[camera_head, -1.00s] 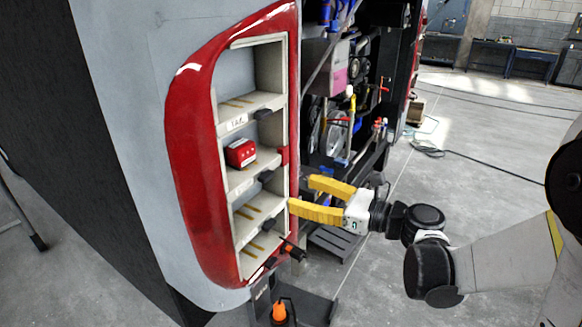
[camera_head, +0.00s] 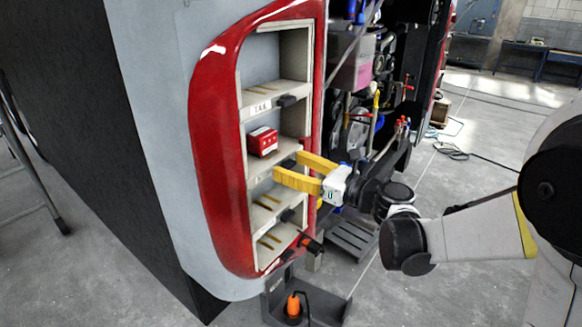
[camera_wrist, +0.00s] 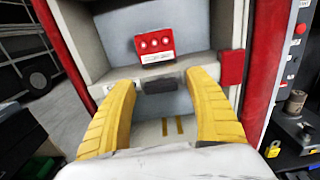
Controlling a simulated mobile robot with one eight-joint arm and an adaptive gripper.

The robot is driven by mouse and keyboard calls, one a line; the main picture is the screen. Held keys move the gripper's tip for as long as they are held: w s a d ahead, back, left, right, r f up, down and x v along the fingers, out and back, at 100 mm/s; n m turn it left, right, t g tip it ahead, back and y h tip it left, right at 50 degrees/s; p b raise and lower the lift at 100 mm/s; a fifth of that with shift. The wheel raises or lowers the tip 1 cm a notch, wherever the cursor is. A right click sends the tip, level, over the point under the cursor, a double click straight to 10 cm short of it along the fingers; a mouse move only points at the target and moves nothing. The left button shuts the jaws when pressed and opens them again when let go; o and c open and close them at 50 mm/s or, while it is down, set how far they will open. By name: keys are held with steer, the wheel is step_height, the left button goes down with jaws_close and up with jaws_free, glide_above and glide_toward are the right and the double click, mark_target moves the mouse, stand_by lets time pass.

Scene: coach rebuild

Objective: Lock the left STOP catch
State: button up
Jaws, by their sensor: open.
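My gripper (camera_head: 288,165) is open, its two yellow fingers reaching into the cabinet at the edge of a middle shelf. A small black catch (camera_wrist: 160,85) sits on that shelf's front edge and shows between the spread fingertips in the wrist view, with a gap on both sides. I cannot read a STOP label there. A red lamp unit (camera_head: 263,141) with pale round lamps stands on this shelf, behind the catch; it also shows in the wrist view (camera_wrist: 154,44). Whether the catch is locked I cannot tell.
The red-framed cabinet (camera_head: 208,150) has several shelves. Another black catch (camera_head: 287,100) is on the shelf above, beside a label. A red block (camera_wrist: 231,66) sits on the right frame. Machinery is to the right; an orange-topped item (camera_head: 293,305) stands below.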

steer(key=c, duration=1.2)
steer(key=shift+n, duration=0.4)
steer(key=n, duration=0.3)
steer(key=shift+s+n, duration=0.1)
steer(key=shift+n, duration=0.2)
steer(key=n, duration=0.4)
steer(key=shift+n, duration=0.3)
steer(key=n, duration=0.4)
steer(key=shift+s+a+f, duration=0.1)
steer(key=n, duration=0.4)
steer(key=shift+n, duration=0.3)
steer(key=shift+f+n, duration=0.1)
steer(key=shift+n, duration=0.2)
